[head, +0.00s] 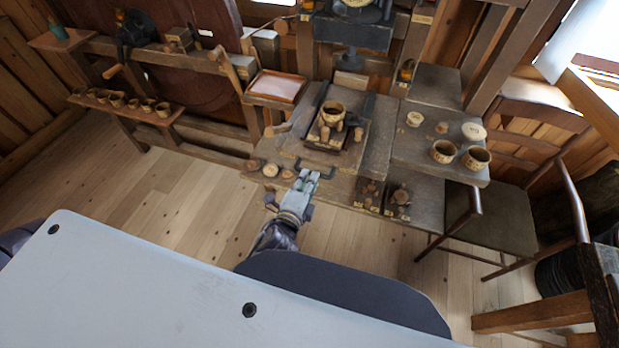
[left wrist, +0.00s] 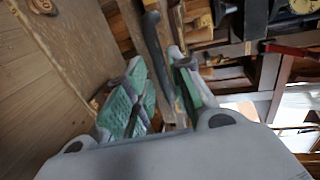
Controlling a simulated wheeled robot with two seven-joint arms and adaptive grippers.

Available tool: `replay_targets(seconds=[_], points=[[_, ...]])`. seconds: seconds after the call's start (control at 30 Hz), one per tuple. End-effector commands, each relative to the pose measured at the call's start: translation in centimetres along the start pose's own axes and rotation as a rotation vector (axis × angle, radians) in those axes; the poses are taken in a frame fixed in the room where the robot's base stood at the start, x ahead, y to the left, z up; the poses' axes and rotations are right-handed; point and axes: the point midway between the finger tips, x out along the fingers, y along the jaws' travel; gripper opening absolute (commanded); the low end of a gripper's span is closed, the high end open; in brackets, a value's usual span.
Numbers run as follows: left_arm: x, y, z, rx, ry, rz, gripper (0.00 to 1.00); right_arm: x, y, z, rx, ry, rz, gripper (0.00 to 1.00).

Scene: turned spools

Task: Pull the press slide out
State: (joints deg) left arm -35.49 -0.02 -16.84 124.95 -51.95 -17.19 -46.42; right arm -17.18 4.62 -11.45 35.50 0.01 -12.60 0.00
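My left gripper (head: 308,178) is at this front edge, close beside the handle. In the left wrist view its green-padded fingers (left wrist: 157,62) are apart, with the bar showing in the gap near their tips. I cannot tell whether they touch it. My right gripper is not in view.
Small round pieces (head: 270,170) lie on a low ledge left of my gripper. Dark pieces (head: 400,198) stand on the right. A side table (head: 425,150) holds cups and lids. A chair (head: 500,215) stands at the right. Floor in front of the bench is clear.

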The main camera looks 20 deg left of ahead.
Motion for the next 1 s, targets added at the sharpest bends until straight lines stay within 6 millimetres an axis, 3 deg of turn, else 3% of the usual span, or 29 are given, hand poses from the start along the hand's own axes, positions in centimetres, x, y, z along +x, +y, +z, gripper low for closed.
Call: replay_targets(seconds=[0.6,1.0], points=[[-4.3,0.1,0.0,-0.002,-0.001,0.002,0.23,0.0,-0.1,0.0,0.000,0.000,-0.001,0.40],[-5.3,0.0,0.0,0.000,-0.001,0.000,0.23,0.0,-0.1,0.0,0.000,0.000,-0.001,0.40]])
